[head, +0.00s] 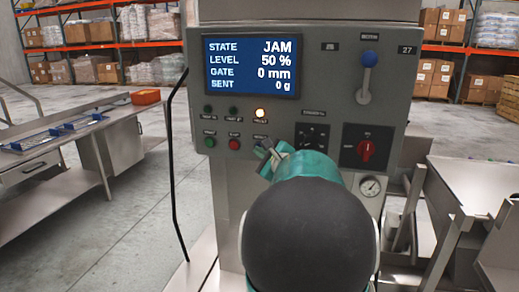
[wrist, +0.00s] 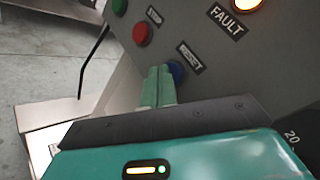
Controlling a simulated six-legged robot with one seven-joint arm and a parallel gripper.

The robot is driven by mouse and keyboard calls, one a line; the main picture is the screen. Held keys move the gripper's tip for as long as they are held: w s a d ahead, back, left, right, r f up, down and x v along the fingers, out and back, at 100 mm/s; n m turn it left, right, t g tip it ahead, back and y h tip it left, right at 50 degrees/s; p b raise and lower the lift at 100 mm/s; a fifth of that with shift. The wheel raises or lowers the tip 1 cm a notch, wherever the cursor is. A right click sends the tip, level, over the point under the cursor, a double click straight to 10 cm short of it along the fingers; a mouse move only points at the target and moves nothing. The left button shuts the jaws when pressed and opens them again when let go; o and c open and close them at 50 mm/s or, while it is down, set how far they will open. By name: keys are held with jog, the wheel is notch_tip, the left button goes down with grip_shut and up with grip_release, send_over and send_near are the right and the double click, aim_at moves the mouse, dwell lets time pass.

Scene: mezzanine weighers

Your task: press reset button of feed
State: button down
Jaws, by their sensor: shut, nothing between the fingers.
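The grey control panel (head: 300,110) has a screen (head: 251,64) reading STATE JAM, LEVEL 50 %, GATE 0 mm, SENT 0 g. The reset button (wrist: 177,72) is blue and shows in the wrist view just right of my fingertips, under its RESET label (wrist: 190,57). In the head view my gripper (head: 267,150) covers most of that button. My gripper (wrist: 158,72) is shut and empty, its fingertips close to the panel beside the button. I cannot tell whether they touch it.
Left of reset are a red stop button (head: 234,144) and a green button (head: 210,142).

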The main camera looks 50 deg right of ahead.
jog(key=shift+w+d, duration=0.1)
jog(key=shift+d, duration=0.15)
jog(key=shift+a, duration=0.15)
dwell(0.4)
jog(key=shift+s+a, duration=0.4)
jog(key=shift+a, duration=0.2)
jog(key=a, duration=0.1)
jog(key=s+a, duration=0.1)
jog(key=a, duration=0.1)
jog(key=s+a, duration=0.1)
jog(key=shift+s+a, duration=0.1)
jog(key=shift+a, duration=0.15)
dwell(0.9)
